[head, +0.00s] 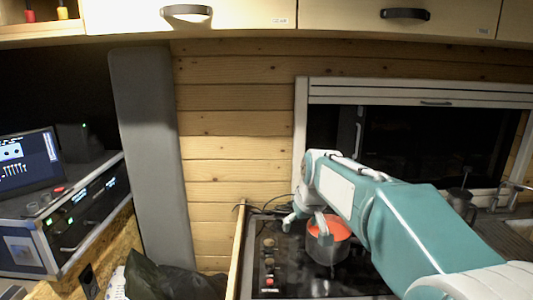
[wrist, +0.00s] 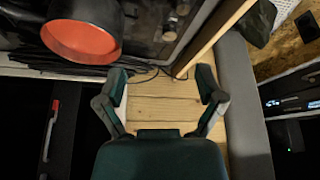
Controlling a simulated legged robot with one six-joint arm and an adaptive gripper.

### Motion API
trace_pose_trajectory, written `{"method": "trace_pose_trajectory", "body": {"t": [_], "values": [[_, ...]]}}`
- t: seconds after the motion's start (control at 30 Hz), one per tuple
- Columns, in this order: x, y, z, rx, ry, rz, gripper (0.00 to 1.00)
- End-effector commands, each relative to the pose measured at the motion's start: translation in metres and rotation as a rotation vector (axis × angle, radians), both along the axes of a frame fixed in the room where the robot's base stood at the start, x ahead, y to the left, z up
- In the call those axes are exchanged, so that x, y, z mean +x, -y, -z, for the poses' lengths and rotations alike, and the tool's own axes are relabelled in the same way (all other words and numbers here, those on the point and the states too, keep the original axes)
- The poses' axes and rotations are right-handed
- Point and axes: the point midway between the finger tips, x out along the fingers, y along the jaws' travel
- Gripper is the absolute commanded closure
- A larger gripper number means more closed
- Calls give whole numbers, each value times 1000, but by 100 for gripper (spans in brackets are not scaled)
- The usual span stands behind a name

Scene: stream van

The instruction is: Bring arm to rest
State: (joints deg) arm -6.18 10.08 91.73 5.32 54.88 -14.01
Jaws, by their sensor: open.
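My gripper (head: 306,224) is at the end of my teal and white arm, which reaches in from the lower right in the head view. It is just left of a metal pot (head: 328,248) with an orange-red inside, which sits on the dark stove top (head: 290,285). In the wrist view my gripper (wrist: 162,88) has its two fingers spread wide, with nothing between them. The pot (wrist: 85,35) shows at the upper left there, apart from the fingers. Part of the pot is hidden behind my gripper in the head view.
A wooden edge strip (head: 236,255) borders the stove on the left. Dark cables (head: 262,208) lie behind it. A window (head: 420,140) is in the plank wall (head: 235,130). Cupboards (head: 345,15) hang above. An equipment rack with a screen (head: 28,160) stands at left.

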Motion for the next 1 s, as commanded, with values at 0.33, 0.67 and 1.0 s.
{"method": "trace_pose_trajectory", "body": {"t": [0.33,0.67,1.0], "values": [[-81,26,-19,4,20,83,13],[-159,45,-17,8,37,161,13],[-235,61,5,13,58,239,13]]}}
